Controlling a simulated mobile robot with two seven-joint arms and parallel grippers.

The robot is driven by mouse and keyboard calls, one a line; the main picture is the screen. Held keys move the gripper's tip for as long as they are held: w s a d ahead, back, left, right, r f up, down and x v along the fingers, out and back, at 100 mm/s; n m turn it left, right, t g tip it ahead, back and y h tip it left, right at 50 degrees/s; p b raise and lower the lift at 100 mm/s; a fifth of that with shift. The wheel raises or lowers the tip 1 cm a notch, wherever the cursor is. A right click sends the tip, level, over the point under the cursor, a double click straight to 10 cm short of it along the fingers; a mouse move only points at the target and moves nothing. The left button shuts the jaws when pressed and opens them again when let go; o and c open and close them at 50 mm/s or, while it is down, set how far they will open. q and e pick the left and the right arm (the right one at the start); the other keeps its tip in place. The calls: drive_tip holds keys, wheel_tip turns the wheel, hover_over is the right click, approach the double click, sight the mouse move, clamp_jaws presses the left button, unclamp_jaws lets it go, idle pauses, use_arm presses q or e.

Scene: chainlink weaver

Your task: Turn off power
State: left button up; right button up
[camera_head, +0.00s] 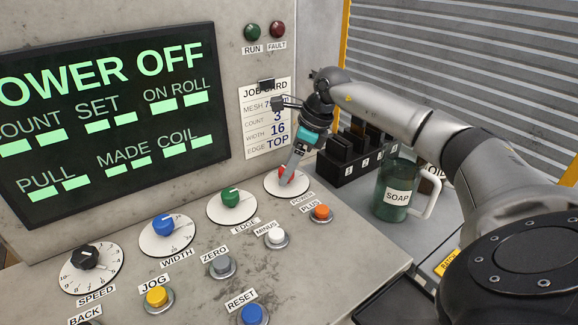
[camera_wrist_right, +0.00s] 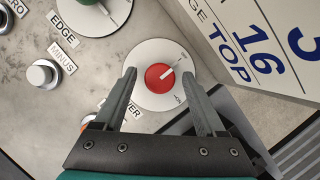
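The red power knob (camera_head: 285,179) sits on a white round dial at the right end of the console's knob row. In the right wrist view the red knob (camera_wrist_right: 160,77) has a white pointer line aimed to the upper right. My right gripper (camera_head: 292,172) is over this dial, pointing down. In the wrist view its two fingers (camera_wrist_right: 160,80) are spread, one on each side of the knob, with a gap on both sides. The display screen (camera_head: 110,110) reads "POWER OFF", its first letter cut off. My left gripper is not in view.
The green edge knob (camera_head: 230,197) is left of the power dial, and the orange plus button (camera_head: 321,212) is in front. A job card (camera_head: 266,118) is on the wall behind.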

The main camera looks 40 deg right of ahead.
drive_tip(key=p+v, duration=0.2)
drive_tip(key=v, duration=1.3)
drive_tip(key=shift+r, duration=0.15)
